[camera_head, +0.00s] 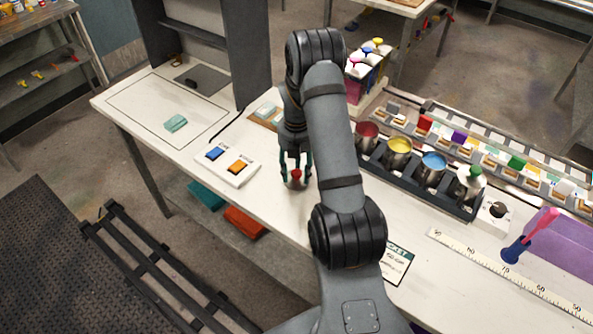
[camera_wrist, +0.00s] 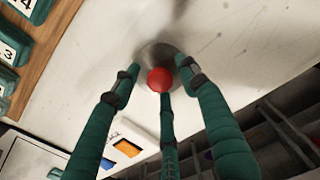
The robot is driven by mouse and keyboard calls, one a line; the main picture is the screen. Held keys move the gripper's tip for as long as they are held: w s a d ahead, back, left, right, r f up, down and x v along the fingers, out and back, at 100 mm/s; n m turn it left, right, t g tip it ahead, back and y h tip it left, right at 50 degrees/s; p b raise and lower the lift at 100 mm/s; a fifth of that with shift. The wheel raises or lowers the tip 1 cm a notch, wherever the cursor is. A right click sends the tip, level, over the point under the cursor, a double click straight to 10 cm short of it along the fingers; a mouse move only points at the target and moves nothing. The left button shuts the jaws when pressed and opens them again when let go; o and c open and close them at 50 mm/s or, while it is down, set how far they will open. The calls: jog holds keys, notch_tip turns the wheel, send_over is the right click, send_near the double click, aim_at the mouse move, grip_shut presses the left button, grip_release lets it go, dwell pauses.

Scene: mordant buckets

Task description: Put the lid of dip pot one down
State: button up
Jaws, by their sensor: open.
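The lid is a grey metal disc (camera_wrist: 153,55) with a round red knob (camera_wrist: 160,81). It appears to lie on the white worktop; in the head view its red knob (camera_head: 296,174) shows between my fingers. My gripper (camera_head: 296,181) is open and pointing down around the knob. In the wrist view its green fingers (camera_wrist: 158,77) spread around the knob, with gaps visible. The lid's underside is hidden. The pot with red contents (camera_head: 367,131), apparently dip pot one, stands uncovered at the left end of the dark rack (camera_head: 437,190), partly behind my arm.
Pots with yellow (camera_head: 399,146) and blue (camera_head: 433,161) contents stand uncovered; a fourth bears a green-knobbed lid (camera_head: 473,174). A switch box (camera_head: 227,165) with blue and orange buttons lies left of my gripper. Worktop around the lid is mostly clear; its front edge is close.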

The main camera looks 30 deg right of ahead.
aim_at(297, 172)
jog(key=shift+r, duration=0.1)
notch_tip(297, 172, up, 12)
jog(key=shift+r+b, duration=0.15)
jog(key=shift+b, duration=0.15)
dwell(0.4)
